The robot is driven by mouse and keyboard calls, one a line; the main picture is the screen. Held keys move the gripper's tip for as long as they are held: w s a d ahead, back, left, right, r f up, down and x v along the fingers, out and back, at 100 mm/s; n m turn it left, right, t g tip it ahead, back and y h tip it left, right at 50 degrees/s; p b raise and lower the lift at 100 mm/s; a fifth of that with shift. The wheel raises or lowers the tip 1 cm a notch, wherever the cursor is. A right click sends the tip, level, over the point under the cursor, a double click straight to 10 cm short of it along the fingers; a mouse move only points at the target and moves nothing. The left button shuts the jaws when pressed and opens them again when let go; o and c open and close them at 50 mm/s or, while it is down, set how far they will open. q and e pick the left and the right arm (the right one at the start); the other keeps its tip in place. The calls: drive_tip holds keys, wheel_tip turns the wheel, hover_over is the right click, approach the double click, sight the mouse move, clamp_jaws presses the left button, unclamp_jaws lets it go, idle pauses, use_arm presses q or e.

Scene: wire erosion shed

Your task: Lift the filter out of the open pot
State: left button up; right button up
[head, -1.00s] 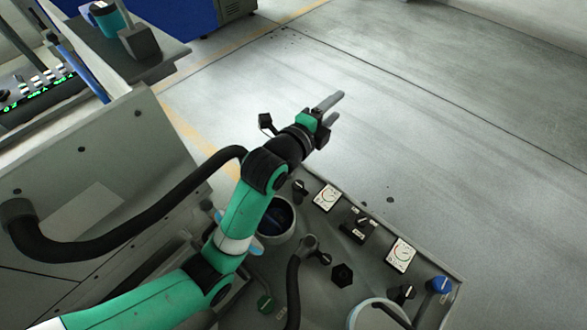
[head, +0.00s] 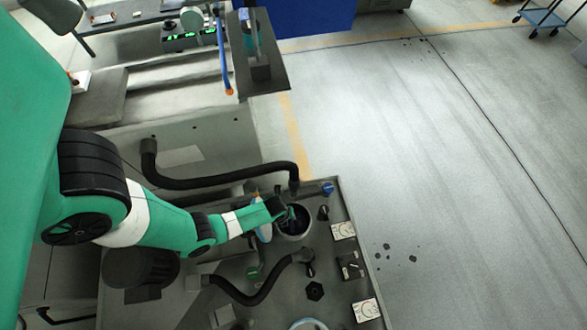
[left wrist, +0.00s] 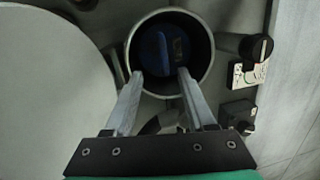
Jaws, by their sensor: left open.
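The open pot (head: 297,238) is a round metal cylinder set in the grey machine top. In the left wrist view the pot (left wrist: 211,48) is seen from above, with the dark blue filter (left wrist: 157,48) inside, towards the left of its dark interior. My left gripper (left wrist: 160,76) is open, its two fingers pointing at the pot's near rim and apart from each other. The filter lies beyond the fingertips, not between them. In the head view my left gripper (head: 287,213) is at the pot's left side and hides part of the opening. My right gripper is not in view.
A large pale disc (left wrist: 48,90) is left of the pot in the left wrist view. Right of the pot are knobs (head: 323,212) and dials (head: 343,231). A black hose (head: 225,182) arches behind the arm. Another round rim (head: 308,324) is at the bottom edge.

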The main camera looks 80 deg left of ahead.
sight(291, 221)
use_arm(q)
drive_tip(key=f+b, duration=0.2)
drive_tip(key=f, duration=0.1)
drive_tip(key=f+b, duration=0.1)
drive_tip(key=f, duration=0.1)
drive_tip(key=shift+w+a+b, duration=0.2)
drive_tip(key=shift+w+b, duration=0.1)
drive_tip(key=shift+w, duration=0.1)
drive_tip(key=f+b, duration=0.2)
drive_tip(key=f, duration=0.1)
drive_tip(key=w+f+b, duration=0.1)
drive_tip(key=shift+w+a+f+b, duration=0.1)
drive_tip(key=shift+a+f+b, duration=0.15)
drive_tip(key=shift+f+b, duration=0.15)
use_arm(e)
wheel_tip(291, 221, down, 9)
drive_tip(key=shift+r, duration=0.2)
use_arm(q)
drive_tip(key=shift+r, duration=0.1)
clamp_jaws()
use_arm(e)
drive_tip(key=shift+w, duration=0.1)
